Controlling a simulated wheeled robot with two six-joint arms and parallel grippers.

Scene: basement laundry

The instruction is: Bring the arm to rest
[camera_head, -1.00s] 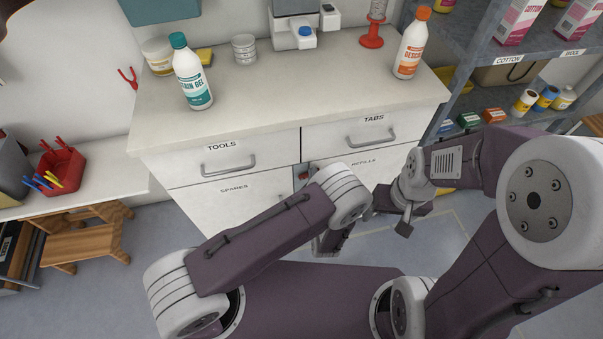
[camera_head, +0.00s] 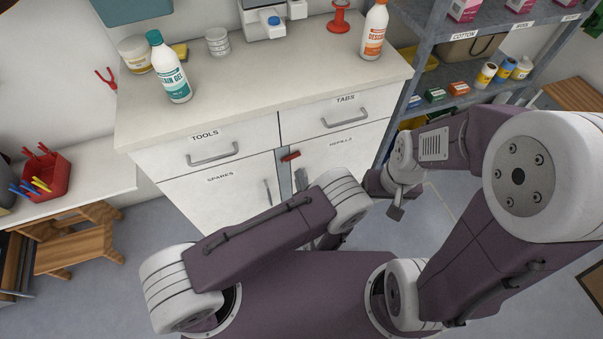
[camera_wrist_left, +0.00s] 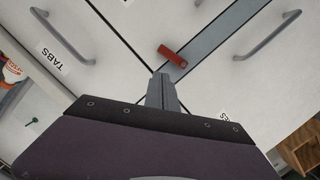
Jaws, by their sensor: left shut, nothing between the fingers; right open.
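My left gripper (camera_wrist_left: 163,92) is shut with nothing in it. In the left wrist view its fingers point towards a red piece on the grey strip of the cabinet front, with a gap in the picture between them. My right gripper (camera_head: 394,202) is open and empty, to the right of the cabinet's lower doors. It is seen small, beyond my right arm's links.
A white cabinet (camera_head: 226,190) stands ahead with drawers labelled TOOLS and TABS. The red piece (camera_head: 290,156) is at its middle. A teal-labelled bottle (camera_head: 172,75) and an orange-capped bottle (camera_head: 374,30) stand on top. A grey shelf rack (camera_head: 465,48) is at right, a wooden stool (camera_head: 75,245) at left.

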